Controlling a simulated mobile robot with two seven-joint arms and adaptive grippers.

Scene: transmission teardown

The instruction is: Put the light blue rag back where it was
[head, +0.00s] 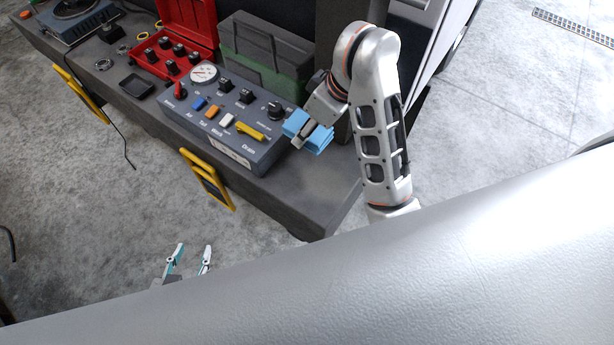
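The light blue rag (319,141) is folded and bunched at my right gripper (300,138), at the right end of the grey control box. Blue cloth shows on both sides of the gripper's grey finger, so the gripper appears shut on it. The far finger is hidden. I cannot tell whether the rag touches the bench or hangs just above it. My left gripper (188,259) is low at the left, over the floor in front of the bench. Its two teal and white fingers are apart with nothing between them.
The control box (223,148) with coloured switches stands on the dark workbench (305,185). Behind it are an open red case (187,18) and a green box (262,52). Yellow-framed handles (208,180) stick out from the bench front. My large grey arm link hides the lower right.

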